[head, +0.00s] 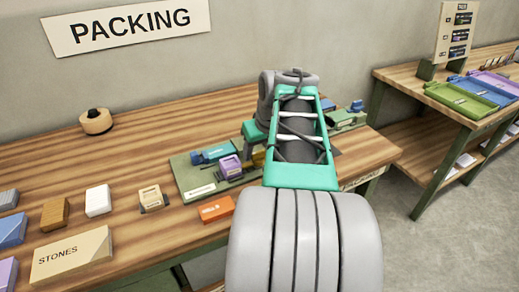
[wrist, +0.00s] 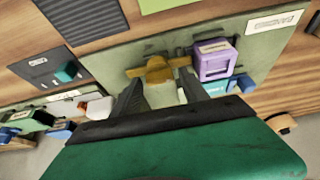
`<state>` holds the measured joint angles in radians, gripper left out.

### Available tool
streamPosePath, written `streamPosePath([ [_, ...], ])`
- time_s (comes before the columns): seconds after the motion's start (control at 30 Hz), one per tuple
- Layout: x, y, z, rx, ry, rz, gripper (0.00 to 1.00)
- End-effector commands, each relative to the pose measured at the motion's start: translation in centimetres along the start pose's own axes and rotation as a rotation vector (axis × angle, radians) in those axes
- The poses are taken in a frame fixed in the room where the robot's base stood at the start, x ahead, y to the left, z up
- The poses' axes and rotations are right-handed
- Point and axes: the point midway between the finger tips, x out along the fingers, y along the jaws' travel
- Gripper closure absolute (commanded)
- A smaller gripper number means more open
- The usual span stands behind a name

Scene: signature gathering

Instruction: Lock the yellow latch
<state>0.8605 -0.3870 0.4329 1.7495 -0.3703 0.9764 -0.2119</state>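The yellow latch (wrist: 158,71) is a mustard-yellow bar with a raised block in its middle, on a green board (wrist: 112,62) in the wrist view. In the head view a small part of the latch (head: 259,158) shows beside my arm. My gripper (wrist: 161,82) is open, its two dark fingers spread apart with the latch's middle block ahead of and between their tips. I cannot tell whether the fingers touch it. In the head view my arm hides the fingertips.
A purple block (wrist: 214,60) stands close to the right finger in the wrist view. A blue-teal part (head: 211,154) is also on the board. An orange block (head: 216,209) lies in front. A stones box (head: 72,256) and small blocks occupy the table's left.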

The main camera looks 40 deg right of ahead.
Motion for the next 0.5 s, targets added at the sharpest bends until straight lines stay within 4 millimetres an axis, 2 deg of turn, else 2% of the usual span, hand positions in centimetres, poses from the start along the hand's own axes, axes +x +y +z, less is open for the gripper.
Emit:
streamPosePath([
  [0.1, 0.0, 0.0, 0.0, -0.001, 0.0, 0.0, 0.4],
  [0.33, -0.2, 0.0, 0.0, -0.001, 0.001, 0.0, 0.4],
  [0.5, -2.9, 0.1, -0.1, 0.0, 0.003, 0.003, 0.4],
])
